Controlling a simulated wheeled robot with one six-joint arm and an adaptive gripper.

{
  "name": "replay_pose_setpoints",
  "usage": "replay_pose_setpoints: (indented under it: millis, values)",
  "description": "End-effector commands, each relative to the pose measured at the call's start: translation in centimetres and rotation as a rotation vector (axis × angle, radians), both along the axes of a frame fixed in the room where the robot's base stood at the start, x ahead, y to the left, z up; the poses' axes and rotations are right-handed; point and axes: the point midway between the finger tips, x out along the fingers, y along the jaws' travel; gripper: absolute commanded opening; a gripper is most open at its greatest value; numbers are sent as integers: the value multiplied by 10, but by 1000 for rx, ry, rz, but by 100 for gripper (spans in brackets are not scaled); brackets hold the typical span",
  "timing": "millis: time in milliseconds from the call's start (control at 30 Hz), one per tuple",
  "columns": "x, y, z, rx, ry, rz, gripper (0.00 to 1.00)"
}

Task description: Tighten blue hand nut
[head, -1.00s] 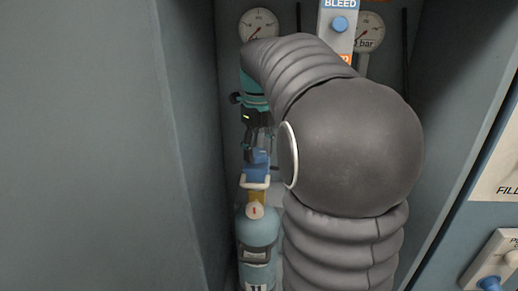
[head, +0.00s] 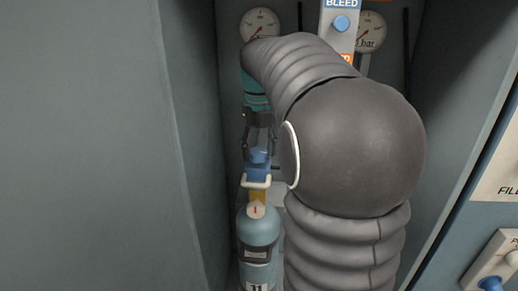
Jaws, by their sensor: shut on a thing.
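The blue hand nut (head: 258,158) sits above a cream-coloured yoke on top of a blue-grey cylinder (head: 257,238), in the recess left of my arm. My gripper (head: 259,148) points down from the teal wrist section, with its fingers at the top of the blue nut. It is shut on the nut, though the exact finger contact is small and partly hidden. The cylinder stands upright with a small gauge at its neck and a partly visible label.
My grey arm fills the middle and hides much of the recess. Behind it are a left gauge (head: 260,24), a right gauge (head: 369,31) and a BLEED panel with a blue knob (head: 341,22). The recess's left wall stands close beside the cylinder.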

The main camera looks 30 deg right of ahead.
Motion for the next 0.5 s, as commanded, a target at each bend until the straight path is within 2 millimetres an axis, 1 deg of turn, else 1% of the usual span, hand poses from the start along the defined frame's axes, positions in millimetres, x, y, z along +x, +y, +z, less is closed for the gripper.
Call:
replay_pose_setpoints:
  millis: [167,200,267,300,500]
  values:
    - [-1,0,-2,2,5,1,19]
    - [-1,0,-2,2,5,1,59]
    - [-1,0,-2,2,4,1,74]
    - [0,0,-1,2,4,1,79]
    - [0,0,-1,0,2,1,79]
